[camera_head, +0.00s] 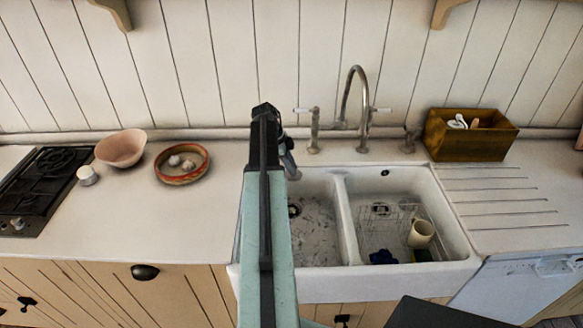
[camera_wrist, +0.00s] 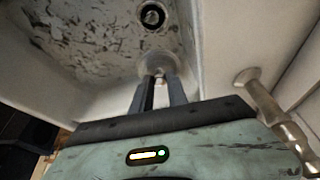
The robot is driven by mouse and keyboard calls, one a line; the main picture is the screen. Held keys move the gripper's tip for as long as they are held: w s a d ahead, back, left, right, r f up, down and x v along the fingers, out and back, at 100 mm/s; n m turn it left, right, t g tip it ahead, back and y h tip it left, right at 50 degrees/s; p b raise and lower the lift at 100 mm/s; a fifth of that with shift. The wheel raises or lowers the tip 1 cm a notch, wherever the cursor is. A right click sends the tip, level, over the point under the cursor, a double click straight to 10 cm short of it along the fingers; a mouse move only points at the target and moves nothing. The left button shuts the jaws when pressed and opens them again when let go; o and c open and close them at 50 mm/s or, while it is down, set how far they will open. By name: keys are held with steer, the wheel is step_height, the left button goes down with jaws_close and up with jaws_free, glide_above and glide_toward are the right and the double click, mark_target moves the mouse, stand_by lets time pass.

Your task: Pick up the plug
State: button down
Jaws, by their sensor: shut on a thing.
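My gripper (camera_wrist: 160,82) is shut on a small pale, metallic thing, which looks like the plug (camera_wrist: 159,64), held between the two dark fingertips in the wrist view. The plug is partly hidden by the fingers, and its outline is hard to make out. The gripper is over the back edge of the left basin of the white double sink (camera_head: 345,275). A round drain (camera_wrist: 152,15) shows beyond the fingertips in the basin.
The tap (camera_head: 359,100) stands behind the sink, close to the right of my arm. The right basin holds a cream mug (camera_head: 421,234) and a wire rack. A wooden box (camera_head: 470,140) is at right. A pink bowl (camera_head: 121,148), a red-rimmed dish (camera_head: 181,179) and a hob (camera_head: 40,185) are at left.

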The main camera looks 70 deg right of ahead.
steer(key=shift+r+p, duration=1.8)
steer(key=shift+r, duration=0.3)
steer(key=shift+f, duration=0.1)
